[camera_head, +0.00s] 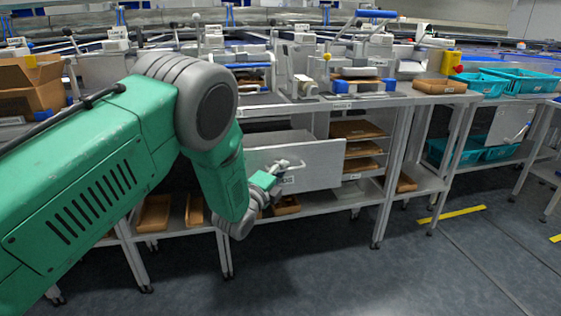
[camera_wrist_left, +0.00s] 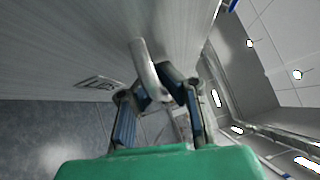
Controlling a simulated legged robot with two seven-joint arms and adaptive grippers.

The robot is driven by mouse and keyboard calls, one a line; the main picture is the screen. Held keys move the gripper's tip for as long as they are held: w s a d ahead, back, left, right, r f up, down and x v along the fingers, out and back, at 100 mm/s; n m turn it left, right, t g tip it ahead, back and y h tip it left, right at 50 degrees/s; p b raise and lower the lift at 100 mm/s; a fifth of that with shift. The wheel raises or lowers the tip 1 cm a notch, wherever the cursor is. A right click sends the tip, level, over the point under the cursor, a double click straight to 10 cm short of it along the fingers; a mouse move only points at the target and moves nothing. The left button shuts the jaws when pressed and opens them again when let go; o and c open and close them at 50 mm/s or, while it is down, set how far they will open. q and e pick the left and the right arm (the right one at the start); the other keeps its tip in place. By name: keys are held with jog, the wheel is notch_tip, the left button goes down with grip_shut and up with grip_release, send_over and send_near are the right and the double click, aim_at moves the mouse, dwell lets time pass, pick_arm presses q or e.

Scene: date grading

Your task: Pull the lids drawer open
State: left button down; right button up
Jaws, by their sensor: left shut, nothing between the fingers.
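The lids drawer (camera_head: 318,164) has a plain pale front with a small label and a grey bar handle (camera_head: 284,163). Its front stands forward of the bench frame, and a grey surface shows behind its top edge. My left gripper (camera_head: 266,181) is at the handle, at the left part of the drawer front. In the left wrist view the curved handle (camera_wrist_left: 146,66) rises at the fingertips of my left gripper (camera_wrist_left: 163,84). The fingers are shut with nothing between them; whether they touch the handle I cannot tell. My right gripper is not in view.
The bench top (camera_head: 300,98) above holds presses and tools. Brown trays (camera_head: 358,129) sit on shelves right of the drawer, and a wooden tray (camera_head: 153,213) is on the low shelf. Teal crates (camera_head: 482,84) stand at right. The floor (camera_head: 330,270) in front is clear.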

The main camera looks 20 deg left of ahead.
pick_arm(q)
jog(key=shift+s+d+f, duration=0.25)
jog(key=shift+d+f, duration=0.25)
jog(key=shift+d, duration=0.15)
jog(key=shift+a+f, duration=0.1)
jog(key=shift+a, duration=0.15)
jog(key=c, duration=1.6)
grip_release()
jog(key=shift+d, duration=0.15)
jog(key=shift+w+d, duration=0.1)
jog(key=shift+w, duration=0.05)
jog(key=shift+r, duration=0.35)
jog(key=shift+s, duration=0.2)
jog(key=v, duration=1.1)
jog(key=shift+s+f, duration=0.15)
jog(key=shift+s, duration=0.1)
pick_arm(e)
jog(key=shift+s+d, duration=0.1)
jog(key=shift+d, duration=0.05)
